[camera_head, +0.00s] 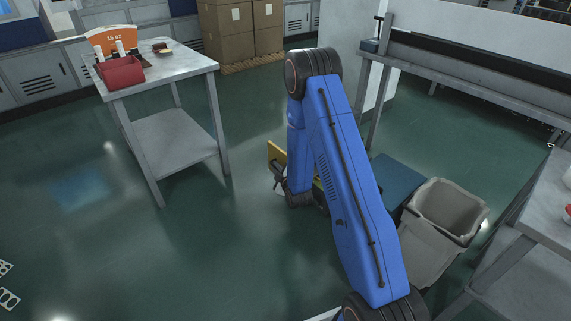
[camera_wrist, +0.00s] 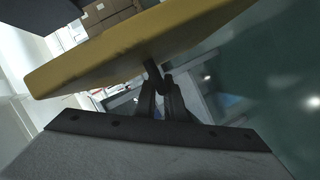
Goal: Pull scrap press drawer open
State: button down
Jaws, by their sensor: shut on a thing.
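A yellow panel, which looks like the front of the scrap press drawer, shows beside my gripper in the head view (camera_head: 277,154). In the wrist view the yellow panel (camera_wrist: 130,45) spans the upper part, tilted. My gripper (camera_wrist: 159,84) is shut on a small dark handle (camera_wrist: 150,66) that sticks out from this panel. In the head view my gripper (camera_head: 277,176) is small and dark, close against the panel. My blue arm covers much of the middle there, so the press body and how far the drawer is out cannot be told.
A grey bin (camera_head: 437,225) and a blue panel (camera_head: 396,182) stand right of my arm. A metal table (camera_head: 185,69) with a red bin (camera_head: 121,72) is at the left. A long bench (camera_head: 470,78) is at the back right.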

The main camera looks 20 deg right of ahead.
jog(key=shift+s+a+f, duration=0.1)
jog(key=shift+s+a, duration=0.25)
jog(key=shift+a, duration=0.5)
jog(key=shift+s+a, duration=0.3)
jog(key=shift+a, duration=0.5)
jog(key=c, duration=2.1)
grip_release()
